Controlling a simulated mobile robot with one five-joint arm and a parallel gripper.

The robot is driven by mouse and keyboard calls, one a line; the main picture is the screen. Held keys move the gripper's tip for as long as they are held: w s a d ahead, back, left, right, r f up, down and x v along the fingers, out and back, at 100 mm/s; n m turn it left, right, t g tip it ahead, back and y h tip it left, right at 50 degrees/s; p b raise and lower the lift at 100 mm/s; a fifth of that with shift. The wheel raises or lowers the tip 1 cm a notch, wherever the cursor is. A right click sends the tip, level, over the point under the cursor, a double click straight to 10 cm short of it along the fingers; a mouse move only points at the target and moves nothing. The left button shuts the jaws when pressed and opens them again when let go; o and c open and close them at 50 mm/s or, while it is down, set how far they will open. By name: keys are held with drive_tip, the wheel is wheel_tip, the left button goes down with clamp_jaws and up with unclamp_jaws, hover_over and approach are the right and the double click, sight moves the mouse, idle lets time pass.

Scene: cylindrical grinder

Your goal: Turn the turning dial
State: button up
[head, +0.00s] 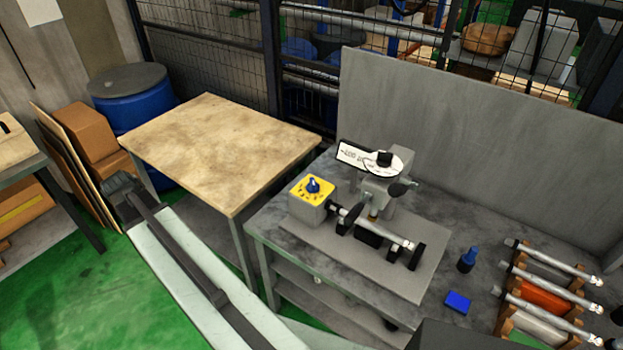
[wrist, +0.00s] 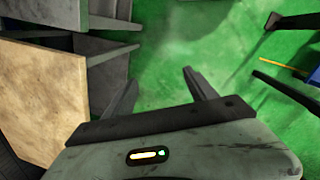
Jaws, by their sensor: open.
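The turning dial (head: 313,185) is a blue knob on the yellow top plate of a grey box (head: 307,207). The box sits at the left of the grinder (head: 388,190) on the grey workbench. My gripper (wrist: 160,78) is open and empty in the wrist view, its two dark fingers spread over green floor. The dial is not in the wrist view.
The wooden-topped table (head: 215,145) is bare. The grey bench (head: 268,236) also carries a blue block (head: 457,302), a blue-topped bottle (head: 467,260) and a rack of metal shafts (head: 545,290). A grey panel (head: 470,130) stands behind the grinder.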

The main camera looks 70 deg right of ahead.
drive_tip(key=s+d+r+n, duration=0.1)
drive_tip(key=s+d, duration=0.2)
drive_tip(key=d, duration=0.4)
drive_tip(key=s+d+r+g+h+p, duration=0.1)
drive_tip(key=s+d, duration=0.2)
drive_tip(key=d, duration=0.4)
drive_tip(key=s+d+r+n, duration=0.1)
drive_tip(key=s+d, duration=0.2)
drive_tip(key=d, duration=0.4)
drive_tip(key=r+n+g+p, duration=0.2)
hover_over(311, 181)
drive_tip(key=w+a, duration=0.1)
drive_tip(key=w, duration=0.1)
drive_tip(key=b+x, duration=0.8)
drive_tip(key=shift+w+a+f, duration=0.1)
drive_tip(key=shift+w+a, duration=0.05)
drive_tip(key=shift+a, duration=0.15)
drive_tip(key=c, duration=1.2)
drive_tip(key=shift+d, duration=0.35)
drive_tip(key=shift+c, duration=0.6)
drive_tip(key=shift+a, duration=0.3)
